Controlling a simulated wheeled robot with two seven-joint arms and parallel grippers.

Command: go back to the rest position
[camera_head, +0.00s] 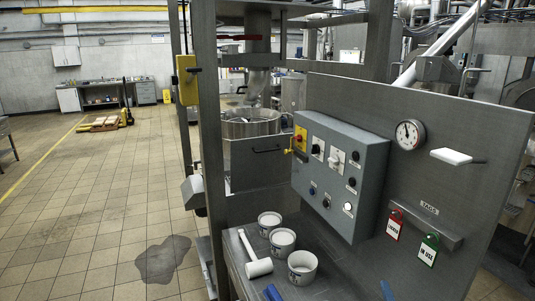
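Neither of my grippers shows in the head view, and no arm of mine can be made out. In front of me stands a jacketed mixer (251,128) with an open steel bowl inside a grey frame. A grey control box (340,172) with knobs and buttons is fixed to the steel panel (460,130). On the shelf below, three white tubs (302,267) stand in a row. A white mallet (258,267) lies beside them. A blue object (272,293) and another blue piece (388,290) are cut by the bottom edge.
A red tag (394,225) and a green tag (428,249) hang from a rack. A dark wet patch (161,260) lies on the tiled floor at left, which is otherwise largely free.

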